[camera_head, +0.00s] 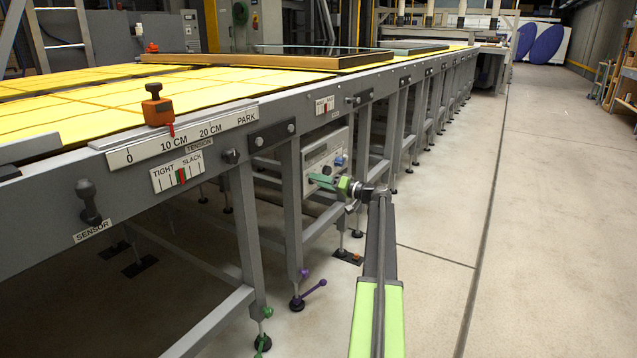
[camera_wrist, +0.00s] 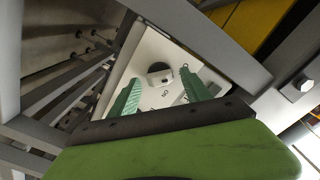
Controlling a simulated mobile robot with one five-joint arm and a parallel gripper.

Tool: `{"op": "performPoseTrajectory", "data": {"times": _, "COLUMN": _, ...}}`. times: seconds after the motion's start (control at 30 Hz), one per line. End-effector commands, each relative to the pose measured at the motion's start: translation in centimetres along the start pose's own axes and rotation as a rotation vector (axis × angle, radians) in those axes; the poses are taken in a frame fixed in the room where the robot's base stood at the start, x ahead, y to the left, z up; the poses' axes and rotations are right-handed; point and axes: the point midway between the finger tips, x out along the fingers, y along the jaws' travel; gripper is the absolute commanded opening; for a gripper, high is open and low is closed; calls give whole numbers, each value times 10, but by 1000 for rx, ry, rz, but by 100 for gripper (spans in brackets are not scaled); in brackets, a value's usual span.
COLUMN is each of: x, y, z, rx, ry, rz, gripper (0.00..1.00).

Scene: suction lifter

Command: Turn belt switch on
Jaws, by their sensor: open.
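The belt switch (camera_wrist: 160,76) shows in the wrist view as a small pale grey block with a dark round part beside it, on a white panel (camera_wrist: 148,50). Upside-down lettering that looks like "ON" is printed just below it. My gripper (camera_wrist: 160,80) is open, its two green fingers on either side of the switch in the picture. I cannot tell whether they touch it. In the head view, my gripper (camera_head: 322,182) is in front of the pale control box (camera_head: 319,148) under the conveyor. The switch's setting is not clear.
The conveyor frame (camera_head: 270,115) runs above the box, with grey legs (camera_head: 291,215) close by. A purple lever (camera_head: 314,289) sits low on one leg. Dark beams (camera_wrist: 110,70) flank the panel in the wrist view. The floor (camera_head: 560,210) at right is clear.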

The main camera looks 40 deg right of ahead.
Motion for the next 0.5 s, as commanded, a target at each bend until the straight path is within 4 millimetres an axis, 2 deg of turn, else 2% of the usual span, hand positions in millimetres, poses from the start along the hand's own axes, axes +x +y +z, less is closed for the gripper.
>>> {"op": "performPoseTrajectory", "data": {"times": 0.3, "x": 4, "y": -1, "z": 1, "rx": 0, "ry": -1, "rz": -1, "gripper": 55}}
{"op": "performPoseTrajectory", "data": {"times": 0.5, "x": 4, "y": -1, "z": 1, "rx": 0, "ry": -1, "rz": -1, "gripper": 29}}
